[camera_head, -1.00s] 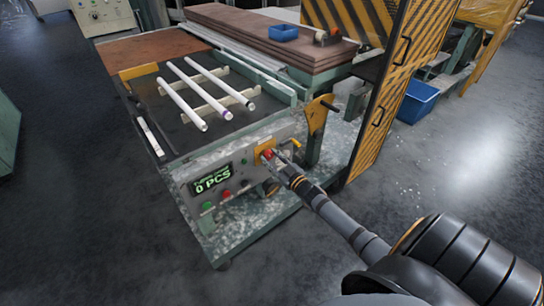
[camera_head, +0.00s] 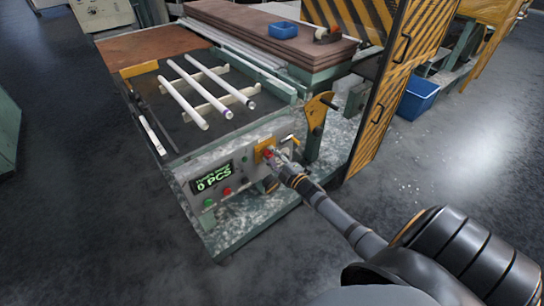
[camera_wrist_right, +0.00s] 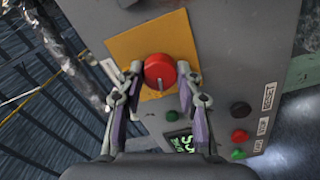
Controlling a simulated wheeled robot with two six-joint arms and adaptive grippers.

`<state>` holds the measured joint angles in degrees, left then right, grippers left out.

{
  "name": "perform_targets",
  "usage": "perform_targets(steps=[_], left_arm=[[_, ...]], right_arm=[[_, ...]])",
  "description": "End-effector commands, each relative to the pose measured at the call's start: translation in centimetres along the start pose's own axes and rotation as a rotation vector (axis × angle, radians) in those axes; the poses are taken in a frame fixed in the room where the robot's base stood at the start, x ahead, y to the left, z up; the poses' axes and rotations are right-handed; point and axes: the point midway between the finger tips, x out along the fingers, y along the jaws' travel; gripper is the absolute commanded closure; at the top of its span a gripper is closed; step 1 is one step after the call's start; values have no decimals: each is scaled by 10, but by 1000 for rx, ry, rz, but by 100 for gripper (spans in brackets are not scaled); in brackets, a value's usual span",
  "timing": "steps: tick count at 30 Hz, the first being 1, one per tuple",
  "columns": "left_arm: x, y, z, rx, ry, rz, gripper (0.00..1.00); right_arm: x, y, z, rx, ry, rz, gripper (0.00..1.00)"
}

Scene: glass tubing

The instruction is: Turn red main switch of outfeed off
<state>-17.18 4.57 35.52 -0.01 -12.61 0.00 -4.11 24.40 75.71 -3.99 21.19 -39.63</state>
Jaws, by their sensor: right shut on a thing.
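The red main switch (camera_head: 268,152) is a round red knob on a yellow plate (camera_head: 259,158) on the front panel of the outfeed table. In the right wrist view the red knob (camera_wrist_right: 159,68) shows face-on, with a pale grey mark running toward its lower edge. My right gripper (camera_wrist_right: 158,78) has one finger on each side of the knob and is shut on it. In the head view my right gripper (camera_head: 275,160) reaches the panel from the lower right and partly hides the knob. My left gripper is not in view.
The panel has a display (camera_head: 212,177) reading 0 PCS, with a green button (camera_head: 209,203) and a red button (camera_head: 227,191) below. Glass tubes (camera_head: 183,95) lie on the table above. A yellow-black striped door (camera_head: 385,95) stands to the right. The floor in front is clear.

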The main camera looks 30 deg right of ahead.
Motion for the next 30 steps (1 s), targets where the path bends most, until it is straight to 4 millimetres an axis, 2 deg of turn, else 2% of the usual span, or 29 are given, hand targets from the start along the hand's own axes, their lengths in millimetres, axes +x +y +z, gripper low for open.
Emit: perform_targets(steps=[12, 30], left_arm=[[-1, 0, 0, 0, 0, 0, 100], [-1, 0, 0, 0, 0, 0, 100]], right_arm=[[0, -1, 0, -211, 5, -2, 97], [-1, -2, 1, -253, 6, -4, 97]])
